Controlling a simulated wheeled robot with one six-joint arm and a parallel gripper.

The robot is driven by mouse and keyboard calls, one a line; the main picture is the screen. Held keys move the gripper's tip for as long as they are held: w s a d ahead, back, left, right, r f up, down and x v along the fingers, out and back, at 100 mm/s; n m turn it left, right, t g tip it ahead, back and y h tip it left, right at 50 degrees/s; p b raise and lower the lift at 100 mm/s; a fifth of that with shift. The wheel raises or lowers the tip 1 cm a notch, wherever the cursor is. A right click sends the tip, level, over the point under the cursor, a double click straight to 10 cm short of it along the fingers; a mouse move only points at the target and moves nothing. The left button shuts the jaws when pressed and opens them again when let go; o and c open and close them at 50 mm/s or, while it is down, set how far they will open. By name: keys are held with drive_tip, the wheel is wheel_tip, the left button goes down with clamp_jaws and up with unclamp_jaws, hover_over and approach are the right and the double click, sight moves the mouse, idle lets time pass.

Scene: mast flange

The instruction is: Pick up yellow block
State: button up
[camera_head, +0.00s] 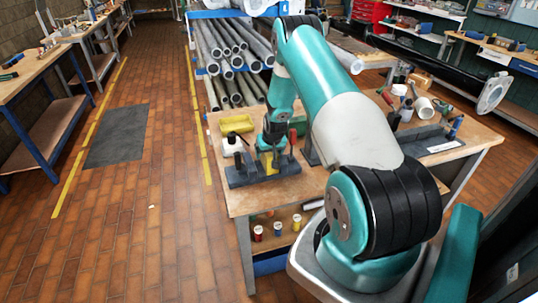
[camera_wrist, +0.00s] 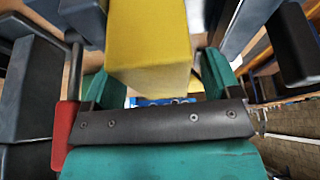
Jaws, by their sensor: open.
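The yellow block (camera_head: 268,166) sits at a dark grey holder (camera_head: 238,180) on the wooden workbench. In the wrist view the yellow block (camera_wrist: 150,40) is large and close, at the top middle. My gripper (camera_head: 271,147) points down over it in the head view. In the wrist view the teal fingers of my gripper (camera_wrist: 160,82) stand on either side of the block, spread apart. I cannot tell whether either finger touches it.
A yellow tray (camera_head: 237,124) and a white and black object (camera_head: 232,146) stand left of my gripper. Grey walls (camera_wrist: 28,85) and a red part (camera_wrist: 66,130) are close to the fingers in the wrist view. Metal pipes (camera_head: 228,50) are racked behind the workbench (camera_head: 245,203).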

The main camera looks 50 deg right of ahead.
drive_tip(key=shift+f, duration=0.15)
drive_tip(key=shift+f, duration=0.1)
idle(0.3)
drive_tip(key=shift+w, duration=0.1)
drive_tip(key=c, duration=1.3)
